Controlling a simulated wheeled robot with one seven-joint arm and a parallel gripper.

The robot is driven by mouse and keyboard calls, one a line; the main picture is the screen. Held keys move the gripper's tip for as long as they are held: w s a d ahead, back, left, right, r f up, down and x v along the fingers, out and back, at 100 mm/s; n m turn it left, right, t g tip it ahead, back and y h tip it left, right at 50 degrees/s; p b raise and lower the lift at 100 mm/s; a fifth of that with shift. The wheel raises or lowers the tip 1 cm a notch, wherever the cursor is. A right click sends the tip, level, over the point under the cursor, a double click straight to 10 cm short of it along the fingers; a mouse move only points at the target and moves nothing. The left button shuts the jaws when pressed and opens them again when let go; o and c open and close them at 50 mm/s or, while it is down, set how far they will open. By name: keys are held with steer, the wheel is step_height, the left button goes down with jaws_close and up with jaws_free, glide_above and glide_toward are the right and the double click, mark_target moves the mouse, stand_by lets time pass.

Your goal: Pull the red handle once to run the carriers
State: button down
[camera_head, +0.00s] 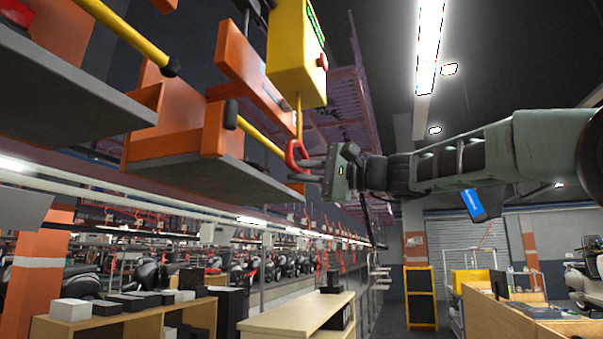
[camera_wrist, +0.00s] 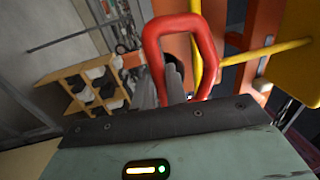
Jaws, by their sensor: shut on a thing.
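The red handle (camera_head: 296,155) is a closed loop hanging on a yellow rod (camera_head: 299,118) below a yellow control box (camera_head: 296,55). My gripper (camera_head: 304,168) reaches in from the right, and its fingers are shut on the lower part of the red handle. In the wrist view the red handle (camera_wrist: 184,40) stands large in front of the gripper (camera_wrist: 174,85), with a finger showing inside the loop. The carriers are grey platforms with orange frames; one carrier (camera_head: 200,178) hangs just left of the handle, another (camera_head: 60,90) at the upper left.
Yellow bars (camera_head: 125,37) stick out from the carriers near my gripper. A pale wooden table (camera_head: 290,320) and a shelf with boxes (camera_head: 130,320) stand below. A desk (camera_head: 520,315) is at the lower right. The aisle between is open.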

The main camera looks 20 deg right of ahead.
steer(key=shift+r+p, duration=2.05)
steer(key=shift+r, duration=0.95)
steer(key=c, duration=1.4)
jaws_free()
steer(key=shift+d+f, duration=0.1)
steer(key=shift+s+d+f+b, duration=0.15)
steer(key=shift+s+d+b, duration=0.1)
steer(key=shift+b, duration=0.25)
steer(key=b, duration=0.5)
glide_toward(301, 146)
steer(key=shift+w+a+r, duration=0.2)
steer(key=shift+a, duration=0.1)
